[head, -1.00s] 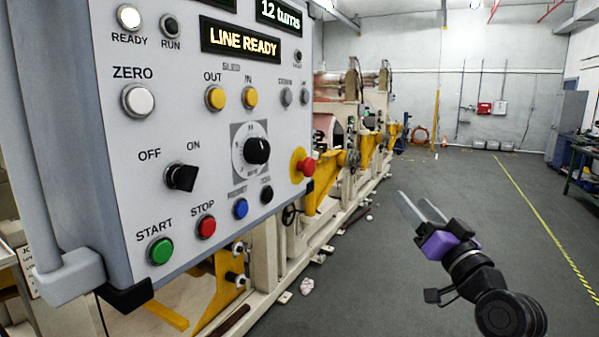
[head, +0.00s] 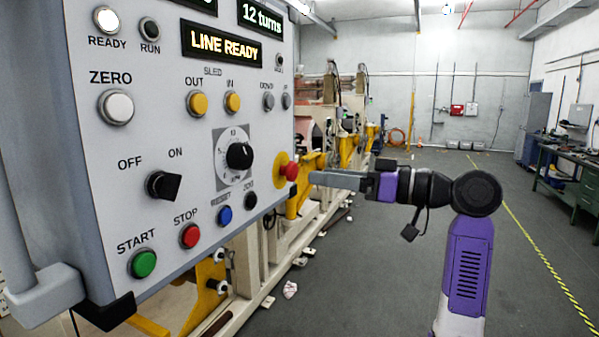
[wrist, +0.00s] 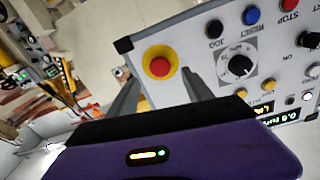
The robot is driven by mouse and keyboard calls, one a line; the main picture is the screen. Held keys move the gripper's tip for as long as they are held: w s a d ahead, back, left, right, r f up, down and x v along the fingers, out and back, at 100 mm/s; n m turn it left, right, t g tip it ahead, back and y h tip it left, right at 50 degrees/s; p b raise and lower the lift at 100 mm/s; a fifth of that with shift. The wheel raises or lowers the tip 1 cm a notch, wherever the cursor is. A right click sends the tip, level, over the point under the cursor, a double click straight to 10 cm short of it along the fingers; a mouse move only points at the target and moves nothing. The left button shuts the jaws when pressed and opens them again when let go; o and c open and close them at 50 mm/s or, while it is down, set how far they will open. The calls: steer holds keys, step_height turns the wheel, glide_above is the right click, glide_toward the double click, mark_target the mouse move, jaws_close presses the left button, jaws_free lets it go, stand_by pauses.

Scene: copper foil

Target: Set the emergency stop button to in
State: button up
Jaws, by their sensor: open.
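The emergency stop button (head: 290,172) is a red mushroom head on a yellow round base at the right edge of the grey control panel (head: 140,60). In the wrist view the red button (wrist: 160,67) shows face-on, unobstructed, near the panel's corner. My gripper (head: 312,178) points left at the panel, its fingertips close to the button in the head view. In the wrist view the two fingers (wrist: 163,90) are apart with nothing between them, one on each side below the button. Whether a fingertip touches the button cannot be told.
A black dial (head: 239,155) sits left of the button, with a black knob (head: 251,200) and blue button (head: 225,215) below. Yellow and cream machinery (head: 330,150) stands behind the panel. The grey floor on the right is open up to a workbench (head: 565,185).

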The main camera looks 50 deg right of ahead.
mark_target(295, 172)
steer(key=shift+p+x, duration=0.75)
steer(key=shift+x, duration=2.35)
jaws_close()
